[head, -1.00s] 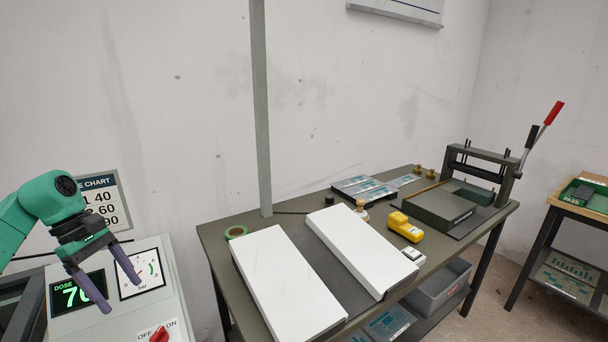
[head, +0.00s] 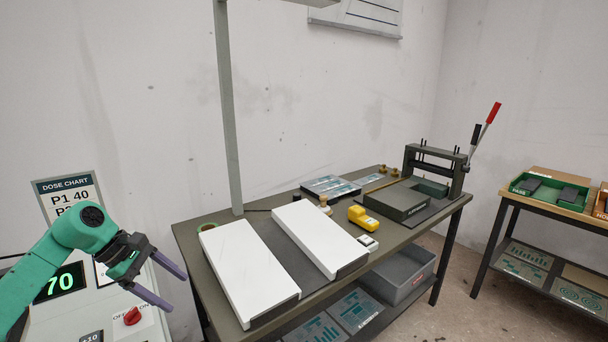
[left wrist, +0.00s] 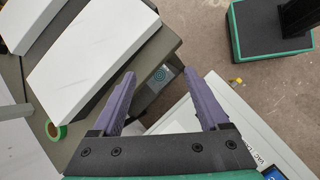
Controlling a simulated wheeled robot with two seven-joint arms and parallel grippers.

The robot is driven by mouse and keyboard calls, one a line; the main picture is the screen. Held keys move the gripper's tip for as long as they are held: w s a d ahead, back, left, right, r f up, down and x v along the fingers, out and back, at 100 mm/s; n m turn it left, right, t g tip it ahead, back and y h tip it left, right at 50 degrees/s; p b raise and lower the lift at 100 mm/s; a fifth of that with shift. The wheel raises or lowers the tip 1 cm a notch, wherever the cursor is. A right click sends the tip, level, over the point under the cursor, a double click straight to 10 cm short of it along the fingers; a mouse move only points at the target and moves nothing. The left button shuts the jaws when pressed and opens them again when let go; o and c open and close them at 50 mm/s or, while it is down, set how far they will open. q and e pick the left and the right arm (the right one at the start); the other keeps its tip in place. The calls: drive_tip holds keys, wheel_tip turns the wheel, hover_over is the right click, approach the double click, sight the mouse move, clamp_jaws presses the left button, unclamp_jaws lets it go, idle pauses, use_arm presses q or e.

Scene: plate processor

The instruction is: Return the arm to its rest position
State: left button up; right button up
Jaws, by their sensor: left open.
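My left gripper (head: 166,281) is open and empty in the head view. It is in front of the white control panel, over its right part. In the left wrist view its two purple fingers (left wrist: 162,95) are spread apart with nothing between them. The panel has a green "70" display (head: 60,282) and a red switch (head: 132,316). The arm covers part of the panel's dial and part of the dose chart (head: 66,190) behind it. My right gripper is not in view.
A dark table (head: 190,243) to the right holds two white slabs (head: 246,268), a yellow device (head: 363,217) and a lever press (head: 435,165). A grey bin (head: 405,275) is on its lower shelf. A green tray (head: 549,190) stands on a second table at far right.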

use_arm(q)
drive_tip(key=w+d+r+n+t+h, duration=0.35)
drive_tip(key=d+n+t, duration=0.2)
drive_tip(key=d, duration=0.55)
drive_tip(key=w+d+r+n+t+h, duration=0.2)
drive_tip(key=d+n+t+h, duration=0.2)
drive_tip(key=d+n, duration=0.5)
drive_tip(key=s+a+f+n+t+y, duration=0.1)
drive_tip(key=s+a+f+n+y, duration=0.45)
drive_tip(key=n, duration=0.95)
drive_tip(key=s+a+f+n+t+y, duration=0.1)
drive_tip(key=s+a+f+n+y, duration=0.1)
drive_tip(key=a+f+n+y, duration=0.9)
drive_tip(key=s+d+f+n+g+h, duration=0.1)
drive_tip(key=s+f+n+g, duration=0.25)
drive_tip(key=s, duration=0.35)
drive_tip(key=s+d+f+n+g+h, duration=0.1)
drive_tip(key=s+f+n+g, duration=0.2)
drive_tip(key=s+n, duration=0.3)
drive_tip(key=s+d+f+n+g+h, duration=0.1)
drive_tip(key=s+f+n+g, duration=0.25)
drive_tip(key=s, duration=0.55)
wheel_tip(320, 180, down, 23)
drive_tip(key=s+g, duration=0.2)
drive_tip(key=s+a+f, duration=0.2)
drive_tip(key=s+f, duration=1.1)
drive_tip(key=s, duration=0.3)
drive_tip(key=shift+a+f+g, duration=0.35)
drive_tip(key=shift+f, duration=0.05)
